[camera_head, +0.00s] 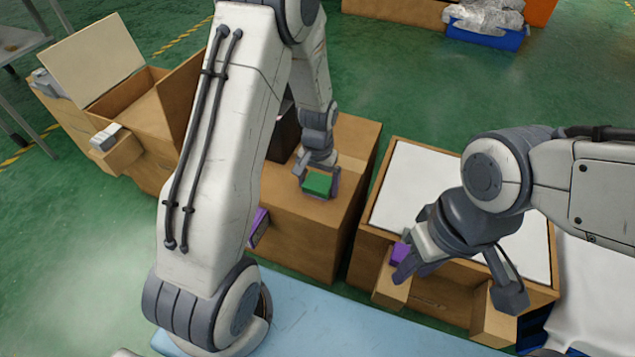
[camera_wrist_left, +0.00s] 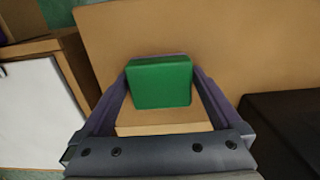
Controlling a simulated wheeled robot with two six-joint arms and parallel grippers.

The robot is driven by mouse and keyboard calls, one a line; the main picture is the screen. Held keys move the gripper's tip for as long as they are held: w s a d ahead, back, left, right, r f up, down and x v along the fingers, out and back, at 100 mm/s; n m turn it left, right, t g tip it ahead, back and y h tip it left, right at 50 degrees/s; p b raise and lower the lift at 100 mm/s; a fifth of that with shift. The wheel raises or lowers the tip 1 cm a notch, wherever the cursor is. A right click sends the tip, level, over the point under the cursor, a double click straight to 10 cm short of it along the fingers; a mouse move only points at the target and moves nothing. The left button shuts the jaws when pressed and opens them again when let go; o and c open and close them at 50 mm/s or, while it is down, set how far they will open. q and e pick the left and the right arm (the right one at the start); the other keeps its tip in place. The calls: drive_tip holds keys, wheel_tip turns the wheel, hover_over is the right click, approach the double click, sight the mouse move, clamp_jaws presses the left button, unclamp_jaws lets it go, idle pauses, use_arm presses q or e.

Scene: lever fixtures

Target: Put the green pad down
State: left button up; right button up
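The green pad (camera_head: 317,184) is over the top of the middle wooden box (camera_head: 300,238) in the head view. My left gripper (camera_head: 318,190) has its fingers on both sides of the pad, and seems shut on it. In the left wrist view the green pad (camera_wrist_left: 160,83) sits between the fingertips, with a tan wooden block (camera_wrist_left: 165,128) just below it. Whether the pad touches the surface beneath is unclear. My right gripper (camera_head: 455,280) is open at the front of the right box, its fingers spread wide, one beside a purple pad (camera_head: 400,253).
The right box (camera_head: 347,262) has a white top (camera_head: 415,185) and wooden blocks at its front. An open-lidded box (camera_head: 130,105) stands at the left. A dark opening or block (camera_head: 284,138) is beside my left gripper. A blue bin (camera_head: 490,35) is far back.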

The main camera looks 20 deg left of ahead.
sight(318, 183)
use_arm(q)
drive_tip(key=shift+r, duration=0.15)
wheel_tip(318, 183, up, 12)
drive_tip(key=p, duration=0.6)
drive_tip(key=s+d+r+m, duration=0.3)
drive_tip(key=s+d+r, duration=0.5)
drive_tip(key=s+d, duration=0.15)
drive_tip(key=s+d+r+m, duration=0.2)
drive_tip(key=s, duration=0.5)
drive_tip(key=s+d+r+m+h, duration=0.1)
drive_tip(key=s+d+r+m, duration=0.1)
drive_tip(key=s, duration=0.5)
drive_tip(key=shift+d+r, duration=0.25)
drive_tip(key=shift+r, duration=0.05)
wheel_tip(318, 183, up, 32)
drive_tip(key=p, duration=3.2)
drive_tip(key=shift+r, duration=0.25)
drive_tip(key=shift+w, duration=0.1)
